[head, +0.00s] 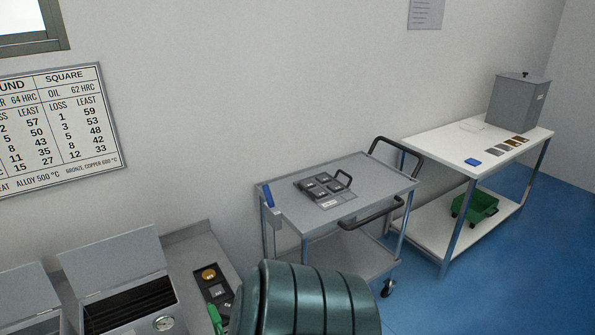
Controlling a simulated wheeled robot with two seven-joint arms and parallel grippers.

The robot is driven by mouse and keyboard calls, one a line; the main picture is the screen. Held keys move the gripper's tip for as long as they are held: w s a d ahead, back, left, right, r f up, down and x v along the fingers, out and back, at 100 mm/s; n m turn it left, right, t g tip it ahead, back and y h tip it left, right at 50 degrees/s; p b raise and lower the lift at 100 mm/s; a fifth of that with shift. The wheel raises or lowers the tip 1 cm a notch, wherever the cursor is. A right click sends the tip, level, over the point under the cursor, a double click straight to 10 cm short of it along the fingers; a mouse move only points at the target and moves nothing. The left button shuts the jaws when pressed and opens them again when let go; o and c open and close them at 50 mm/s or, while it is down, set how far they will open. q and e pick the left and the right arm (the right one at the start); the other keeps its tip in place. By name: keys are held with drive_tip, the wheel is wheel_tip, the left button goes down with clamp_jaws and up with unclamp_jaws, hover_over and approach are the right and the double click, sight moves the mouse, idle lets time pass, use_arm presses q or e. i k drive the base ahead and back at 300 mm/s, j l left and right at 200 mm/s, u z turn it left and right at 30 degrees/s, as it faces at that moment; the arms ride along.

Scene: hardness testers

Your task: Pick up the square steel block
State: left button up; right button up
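A dark tray (224,301) on the grey bench at the lower left holds a round brass-coloured piece (209,274) and, just below it, a small grey square piece (216,291) that looks like a square steel block. Another dark tray (309,190) on the grey trolley holds several small grey square pieces and has a black loop handle. I cannot tell from here which piece is the task's block. Neither of my grippers is in view.
A dark green ribbed rounded body (310,300) fills the bottom centre, beside the bench tray. Two open-lidded grey boxes (115,262) stand left. The trolley (345,220) has black handles. A white table (425,140) at right carries a grey box (519,100). Blue floor (520,270) is clear at right.

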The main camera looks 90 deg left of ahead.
sight(225, 310)
drive_tip(key=u, duration=3.35)
drive_tip(key=k+l+z, duration=0.15)
drive_tip(key=l, duration=0.3)
drive_tip(key=i, duration=0.05)
